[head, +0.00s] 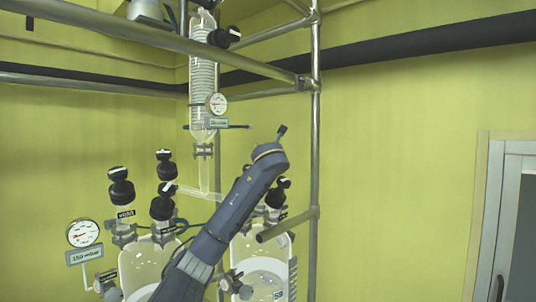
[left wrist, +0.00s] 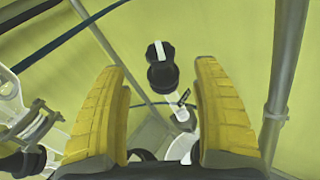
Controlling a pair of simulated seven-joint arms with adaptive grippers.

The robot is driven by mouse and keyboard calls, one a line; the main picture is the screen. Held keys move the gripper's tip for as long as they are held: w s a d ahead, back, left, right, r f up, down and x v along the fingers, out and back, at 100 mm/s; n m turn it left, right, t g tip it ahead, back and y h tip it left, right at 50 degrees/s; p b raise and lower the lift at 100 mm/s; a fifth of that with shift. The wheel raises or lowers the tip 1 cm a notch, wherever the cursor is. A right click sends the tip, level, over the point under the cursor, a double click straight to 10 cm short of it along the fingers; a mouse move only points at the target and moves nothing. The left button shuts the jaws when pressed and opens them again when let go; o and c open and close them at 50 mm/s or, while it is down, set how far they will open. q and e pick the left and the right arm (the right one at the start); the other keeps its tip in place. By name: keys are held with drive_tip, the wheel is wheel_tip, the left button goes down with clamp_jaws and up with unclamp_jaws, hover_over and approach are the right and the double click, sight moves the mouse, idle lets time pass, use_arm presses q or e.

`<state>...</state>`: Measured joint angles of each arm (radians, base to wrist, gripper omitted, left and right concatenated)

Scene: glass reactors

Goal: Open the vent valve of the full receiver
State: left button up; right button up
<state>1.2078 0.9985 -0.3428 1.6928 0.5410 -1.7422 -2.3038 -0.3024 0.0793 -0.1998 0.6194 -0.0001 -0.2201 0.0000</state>
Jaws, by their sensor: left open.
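My left arm reaches up across the head view in front of two glass receivers, the left one (head: 145,262) and the right one (head: 283,248). Pale contents show in both; I cannot tell which is fuller. In the left wrist view my left gripper (left wrist: 159,68) is open and empty. A black valve knob (left wrist: 162,74) with a white stripe stands on a stem beyond and between its yellow fingers, untouched. In the head view black knobs (head: 121,187) top the left receiver, by a small label. A black knob (head: 284,184) shows beside my arm above the right receiver.
A metal frame post (head: 315,130) rises right of the receivers, with a rail (head: 150,38) crossing above. A glass condenser (head: 203,75) with a gauge (head: 216,104) hangs over them. A second gauge (head: 84,233), labelled 150 mbar, stands at left.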

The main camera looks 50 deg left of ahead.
use_arm(q)
drive_tip(key=x, duration=0.9)
drive_tip(key=shift+w+a, duration=0.1)
drive_tip(key=shift+a, duration=0.05)
drive_tip(key=c, duration=1.2)
